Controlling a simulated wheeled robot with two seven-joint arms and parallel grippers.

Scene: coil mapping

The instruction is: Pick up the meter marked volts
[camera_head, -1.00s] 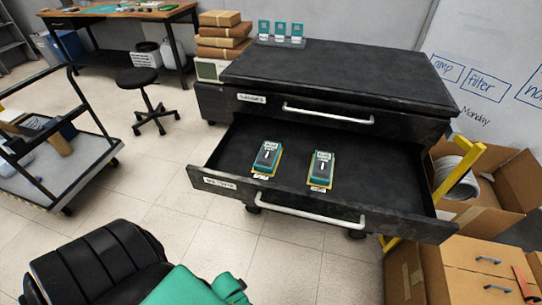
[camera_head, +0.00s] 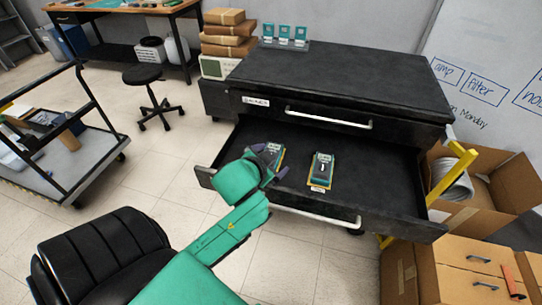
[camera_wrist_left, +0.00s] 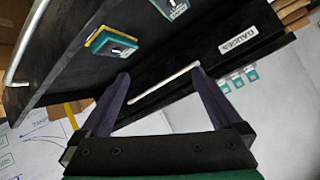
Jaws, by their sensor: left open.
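Two teal meters with dark faces and yellow edging lie in the open lower drawer (camera_head: 372,185). The right meter (camera_head: 321,170) is in clear view; the left meter (camera_head: 277,153) is partly hidden behind my left gripper (camera_head: 271,161). Their markings are too small to read, so I cannot tell which says volts. My right gripper is not in view.
The black cabinet (camera_head: 340,75) has a shut upper drawer labelled gauges. Several small teal items (camera_head: 285,34) stand on its top. A yellow frame (camera_head: 455,170) and cardboard boxes (camera_head: 455,265) crowd the right. A stool (camera_head: 152,90) and cart (camera_head: 75,160) are left.

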